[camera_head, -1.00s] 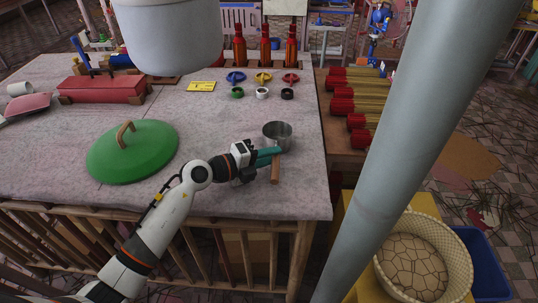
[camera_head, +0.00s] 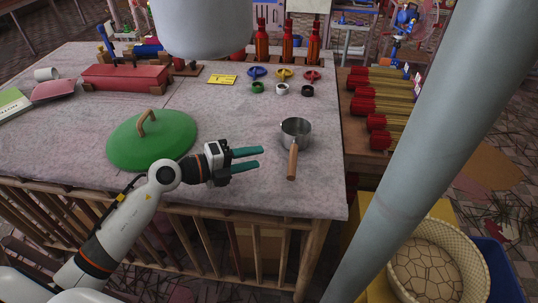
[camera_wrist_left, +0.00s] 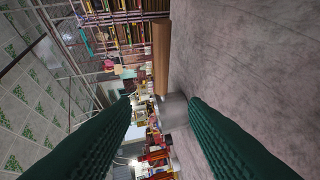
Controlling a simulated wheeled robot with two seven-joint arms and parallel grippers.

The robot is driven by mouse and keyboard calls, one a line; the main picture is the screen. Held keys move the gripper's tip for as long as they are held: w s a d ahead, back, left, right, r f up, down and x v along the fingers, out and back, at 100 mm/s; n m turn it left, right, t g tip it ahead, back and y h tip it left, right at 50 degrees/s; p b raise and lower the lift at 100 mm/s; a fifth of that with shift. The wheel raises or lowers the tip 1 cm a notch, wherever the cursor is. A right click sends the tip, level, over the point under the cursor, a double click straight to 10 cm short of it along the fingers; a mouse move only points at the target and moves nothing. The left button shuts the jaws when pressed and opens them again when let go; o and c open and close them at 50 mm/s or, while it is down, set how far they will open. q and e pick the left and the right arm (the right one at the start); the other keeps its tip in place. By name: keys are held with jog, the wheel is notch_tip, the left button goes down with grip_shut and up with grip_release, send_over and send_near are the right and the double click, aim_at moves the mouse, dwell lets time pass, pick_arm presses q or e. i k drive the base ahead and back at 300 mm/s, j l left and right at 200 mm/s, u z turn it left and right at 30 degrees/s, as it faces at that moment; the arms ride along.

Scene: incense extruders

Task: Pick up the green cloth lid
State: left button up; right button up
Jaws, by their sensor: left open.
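The green lid (camera_head: 165,142) with a brown arched handle (camera_head: 147,120) lies on the cloth-covered table, left of my left gripper. My left gripper (camera_head: 262,158) is open and empty, low over the table between the lid and a metal pan. Its teal fingers point right, toward the pan. In the left wrist view the two dark green fingers (camera_wrist_left: 160,112) stand apart with nothing between them up close. The lid is not in the left wrist view. My right gripper does not show.
The metal pan (camera_head: 296,127) with a wooden handle (camera_head: 292,163) stands right of the gripper. Small coloured rings, a yellow card (camera_head: 222,79) and a red box (camera_head: 125,77) lie farther back. Red bottles (camera_head: 287,45) stand at the back.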

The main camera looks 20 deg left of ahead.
aim_at(150, 136)
jog(key=u, duration=1.5)
